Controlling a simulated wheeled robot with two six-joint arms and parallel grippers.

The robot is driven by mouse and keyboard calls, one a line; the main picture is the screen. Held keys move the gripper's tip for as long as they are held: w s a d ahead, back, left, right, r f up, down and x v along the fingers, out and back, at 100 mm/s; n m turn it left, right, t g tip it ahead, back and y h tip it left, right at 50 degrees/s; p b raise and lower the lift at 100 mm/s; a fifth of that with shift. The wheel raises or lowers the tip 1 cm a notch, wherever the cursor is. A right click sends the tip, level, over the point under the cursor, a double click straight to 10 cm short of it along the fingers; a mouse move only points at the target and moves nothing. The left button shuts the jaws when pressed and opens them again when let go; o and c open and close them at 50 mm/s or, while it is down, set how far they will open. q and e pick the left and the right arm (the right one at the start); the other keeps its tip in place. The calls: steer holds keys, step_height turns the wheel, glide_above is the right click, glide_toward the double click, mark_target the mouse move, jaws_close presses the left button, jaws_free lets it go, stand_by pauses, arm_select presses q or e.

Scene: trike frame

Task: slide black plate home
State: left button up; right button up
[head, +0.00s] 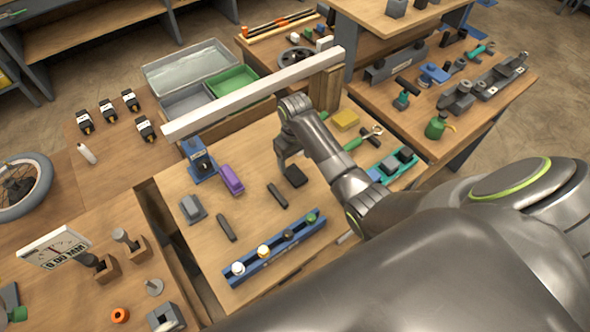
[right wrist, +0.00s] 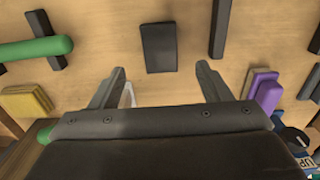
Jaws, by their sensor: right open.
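The black plate (head: 296,177) looks like a small dark rectangular block on the middle wooden table. It also shows in the right wrist view (right wrist: 159,48), lying flat beyond and between the fingertips. My right gripper (head: 286,165) is just above and beside it in the head view, and part of the gripper is hidden by my own wrist. In the right wrist view my right gripper (right wrist: 161,80) has its two fingers wide apart with nothing between them. My left gripper is not in view.
A long white bar (head: 255,92) spans the table's back, between a blue stand (head: 198,158) and a wooden block (head: 325,88). A purple block (head: 231,180), dark bars (head: 277,195), a yellow block (head: 346,119) and a blue rack (head: 275,249) lie around the plate.

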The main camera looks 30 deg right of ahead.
mark_target(290, 171)
step_height(290, 171, down, 7)
steer(key=shift+r, duration=0.15)
stand_by(0.4)
steer(key=c, duration=1.4)
steer(key=shift+w, duration=0.1)
steer(key=shift+w, duration=0.1)
steer(key=shift+w+a+b, duration=0.25)
steer(key=shift+w+b, duration=0.4)
steer(key=shift+w, duration=0.1)
